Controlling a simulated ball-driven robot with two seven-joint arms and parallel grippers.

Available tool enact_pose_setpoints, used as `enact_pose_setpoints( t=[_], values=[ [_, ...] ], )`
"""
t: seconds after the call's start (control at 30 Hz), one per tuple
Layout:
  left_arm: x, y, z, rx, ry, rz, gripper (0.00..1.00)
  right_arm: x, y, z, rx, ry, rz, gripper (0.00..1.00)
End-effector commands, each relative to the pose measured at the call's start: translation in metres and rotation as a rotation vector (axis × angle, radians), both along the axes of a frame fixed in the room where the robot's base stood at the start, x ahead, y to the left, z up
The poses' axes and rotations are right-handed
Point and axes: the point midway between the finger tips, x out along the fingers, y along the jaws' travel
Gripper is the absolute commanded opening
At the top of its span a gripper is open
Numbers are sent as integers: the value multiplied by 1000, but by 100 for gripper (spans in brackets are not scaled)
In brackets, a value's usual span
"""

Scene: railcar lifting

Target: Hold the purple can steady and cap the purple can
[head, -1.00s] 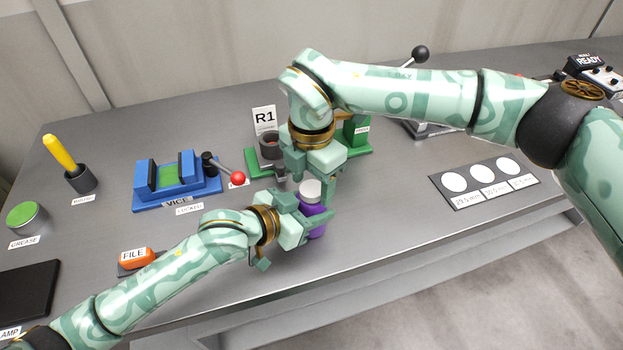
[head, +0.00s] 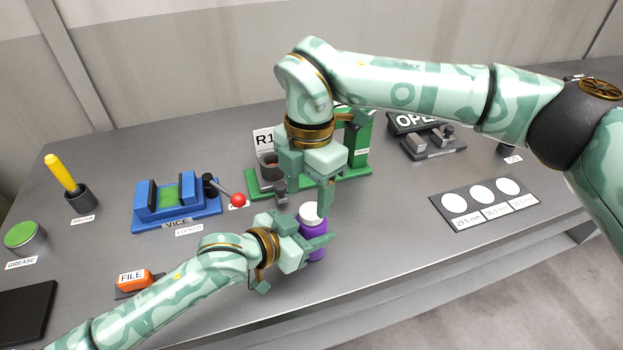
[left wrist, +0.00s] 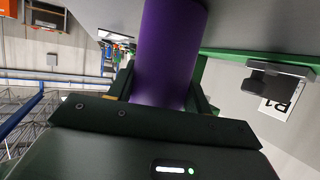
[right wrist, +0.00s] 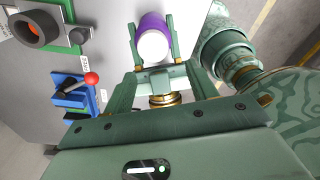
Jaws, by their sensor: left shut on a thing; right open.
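The purple can (head: 313,252) stands upright near the bench's front edge. A white cap (head: 311,211) sits on its top; I cannot tell how tightly. My left gripper (head: 315,236) is shut around the can's upper side. The purple body also fills the left wrist view (left wrist: 170,55) between the fingers. My right gripper (head: 303,196) points down just above the cap, open and empty. In the right wrist view, the white cap top (right wrist: 154,46) lies beyond the spread right fingers, with the left fingers on either side of the can.
A blue vice (head: 176,203) with a red-knobbed lever (head: 238,200) stands left of the grippers. A green stand (head: 357,145) is close behind. A card with white discs (head: 482,204) lies to the right. An orange file (head: 133,279) lies front left.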

Motion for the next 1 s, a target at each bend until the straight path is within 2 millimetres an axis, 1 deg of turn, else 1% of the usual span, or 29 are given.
enact_pose_setpoints(
  t=[0.07, 0.13, 0.17, 0.23, 0.33, 0.37, 0.4, 0.47, 0.5, 0.57, 0.6, 0.63, 0.67, 0.7, 0.73, 0.77, 0.8, 0.87, 0.9, 0.97, 1.0],
  values=[
    [0, 0, -1, 1, 2, -1, 0, -16, 13, 4, 70, 84, 18, 57],
    [0, 0, -1, 1, 2, -1, 0, -32, 33, 12, 182, 166, 58, 57],
    [0, 0, -1, 1, 2, -1, 0, -39, 43, 18, 245, 201, 81, 57],
    [0, 0, -1, 1, 2, -1, 0, -54, 69, 34, 411, 272, 132, 57],
    [0, 0, -1, 1, 2, -1, 0, -69, 104, 66, 666, 340, 180, 57],
    [0, 0, -1, 1, 2, -1, 0, -71, 114, 77, 744, 351, 185, 57],
    [0, 0, -1, 1, 2, -1, 0, -72, 127, 93, 849, 361, 185, 57],
    [0, 0, -1, 1, 2, -1, 0, -70, 144, 117, 1003, 362, 168, 57],
    [0, 0, -1, 1, 2, -1, 0, -65, 154, 134, 1103, 353, 145, 57],
    [0, 0, -1, 1, 2, -1, 0, -54, 166, 159, 1247, 327, 91, 57],
    [0, 0, -1, 1, 2, -1, 0, -44, 173, 174, 1335, 300, 43, 57],
    [0, 0, -1, 1, 2, -1, 0, -35, 177, 185, 1395, 274, 0, 57],
    [0, 0, -1, 1, 2, -1, 0, -25, 180, 194, 1448, 247, -47, 57],
    [0, 0, -1, 1, 2, -1, 0, -10, 183, 205, 1507, 207, -118, 57],
    [0, 0, -1, 1, 2, 0, 0, 1, 184, 212, 1543, 172, -176, 57],
    [0, 0, -1, 1, 2, 0, 0, 14, 184, 217, 1570, 136, -236, 57],
    [0, 0, -1, 1, 2, 0, 0, 30, 183, 220, 1593, 86, -320, 57],
    [0, 0, -1, 1, 2, 0, 0, 55, 179, 220, 1597, 9, -449, 57],
    [0, 0, -1, 1, 2, 0, 0, 71, 175, 217, 1578, -42, -535, 57],
    [0, 0, -1, 1, 2, 0, 0, 91, 167, 205, 1518, -113, -656, 57],
    [0, 0, -1, 1, 2, 0, 0, 103, 161, 195, 1459, -157, -728, 57]
  ],
)
